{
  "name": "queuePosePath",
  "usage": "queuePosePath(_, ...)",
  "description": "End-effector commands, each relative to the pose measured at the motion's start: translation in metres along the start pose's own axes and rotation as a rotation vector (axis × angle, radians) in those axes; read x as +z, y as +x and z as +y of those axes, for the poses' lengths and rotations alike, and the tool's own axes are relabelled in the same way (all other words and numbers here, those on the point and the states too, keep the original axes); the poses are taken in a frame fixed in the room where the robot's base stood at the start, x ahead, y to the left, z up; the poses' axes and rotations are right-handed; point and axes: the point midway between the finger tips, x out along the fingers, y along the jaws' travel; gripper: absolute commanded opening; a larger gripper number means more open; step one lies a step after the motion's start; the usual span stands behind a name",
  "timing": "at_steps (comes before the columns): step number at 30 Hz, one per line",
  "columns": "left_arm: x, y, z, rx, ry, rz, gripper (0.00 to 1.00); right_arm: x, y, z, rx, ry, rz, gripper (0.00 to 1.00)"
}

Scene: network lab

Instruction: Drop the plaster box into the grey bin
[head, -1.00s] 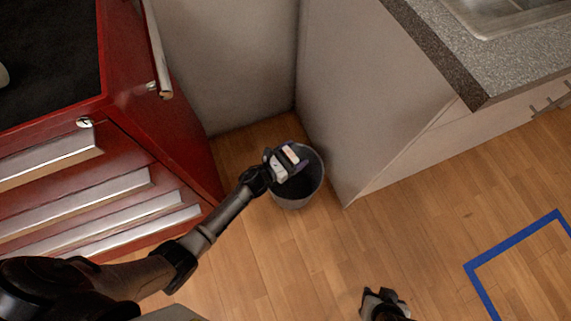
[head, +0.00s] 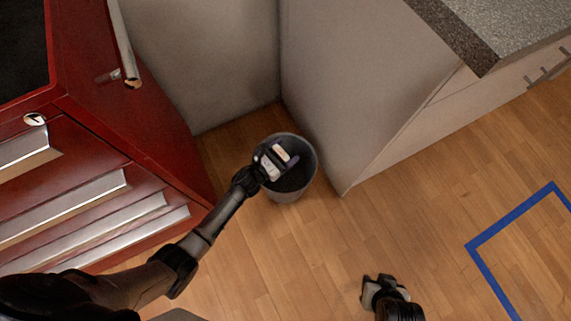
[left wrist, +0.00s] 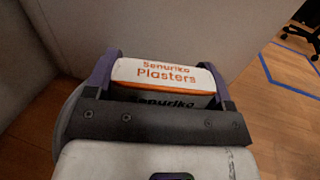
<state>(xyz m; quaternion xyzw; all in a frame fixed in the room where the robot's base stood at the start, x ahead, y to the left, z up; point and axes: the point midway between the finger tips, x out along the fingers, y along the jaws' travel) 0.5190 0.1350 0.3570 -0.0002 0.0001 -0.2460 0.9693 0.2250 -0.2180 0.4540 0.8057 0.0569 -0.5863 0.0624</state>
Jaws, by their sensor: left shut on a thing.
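The plaster box (left wrist: 165,76), white with orange lettering reading "Plasters", is between the fingers of my left gripper (head: 282,159). The gripper is shut on it. In the head view the box (head: 281,154) shows as a small pale shape over the mouth of the grey bin (head: 290,194). The bin stands on the floor in the corner between the red cabinet and the pale panel. How far the box is above or below the rim I cannot tell. My right gripper (head: 379,284) is low in the head view, over bare floor, and its jaws are too small to read.
A red drawer cabinet (head: 130,130) stands left of the bin. A pale cabinet side (head: 350,90) with a speckled counter (head: 500,35) stands to the right. The wooden floor is clear at the front right, with a blue tape outline (head: 510,220).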

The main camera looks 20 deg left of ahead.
Motion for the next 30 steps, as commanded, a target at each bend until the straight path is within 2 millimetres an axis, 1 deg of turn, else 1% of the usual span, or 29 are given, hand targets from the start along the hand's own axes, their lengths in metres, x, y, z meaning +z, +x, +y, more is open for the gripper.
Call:
queuePosePath(8, -0.001, 0.000, 0.000, 0.000, 0.000, -0.001, 0.53, 0.000, 0.001, -0.001, -0.001, 0.001, 0.000, 0.43)
queuePosePath(9, -0.001, 0.000, 0.000, 0.000, 0.000, -0.001, 0.79, 0.000, 0.001, -0.001, -0.001, 0.001, 0.000, 0.43)
queuePosePath(16, -0.001, 0.000, 0.000, 0.000, 0.000, 0.000, 1.00, 0.000, 0.001, -0.001, -0.002, 0.001, 0.000, 0.43)
queuePosePath(24, -0.001, -0.003, 0.000, 0.001, -0.001, 0.001, 1.00, 0.000, -0.001, -0.001, -0.001, 0.001, -0.001, 0.43)
queuePosePath(26, -0.001, -0.008, 0.000, 0.001, -0.002, 0.003, 1.00, -0.001, -0.004, 0.000, -0.001, 0.001, -0.001, 0.43)
queuePosePath(30, 0.001, -0.028, 0.000, 0.002, -0.003, 0.003, 1.00, -0.004, -0.013, 0.000, -0.001, 0.000, -0.001, 0.43)
